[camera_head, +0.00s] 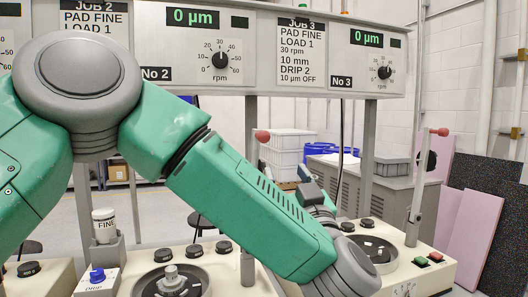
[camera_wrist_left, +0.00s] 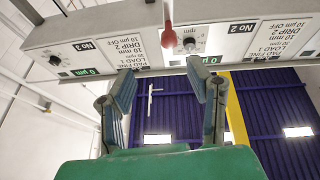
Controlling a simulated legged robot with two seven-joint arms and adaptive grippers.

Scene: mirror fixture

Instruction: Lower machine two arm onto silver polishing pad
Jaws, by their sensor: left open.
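Machine two's arm, a grey lever with a red knob (camera_head: 262,136), stands raised under the No 2 panel. My green left arm hides its middle, and its grey base post (camera_head: 248,268) shows below. The red knob also shows in the left wrist view (camera_wrist_left: 169,38), beyond the fingertips and between them in the picture. My left gripper (camera_head: 312,190) is partly hidden behind my forearm; its two spread, empty fingers show in the left wrist view (camera_wrist_left: 160,68). Machine two's round polishing pad (camera_head: 200,285) is at the bottom, with a silver holder (camera_head: 172,280) on it. My right gripper is out of view.
Machine three's raised arm (camera_head: 418,190) and round plate (camera_head: 375,252) are at the right. A bottle marked FINE (camera_head: 104,224) stands in a holder left of machine two's pad. Black knobs (camera_head: 194,250) line the worktop. The panel beam (camera_head: 290,75) spans overhead.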

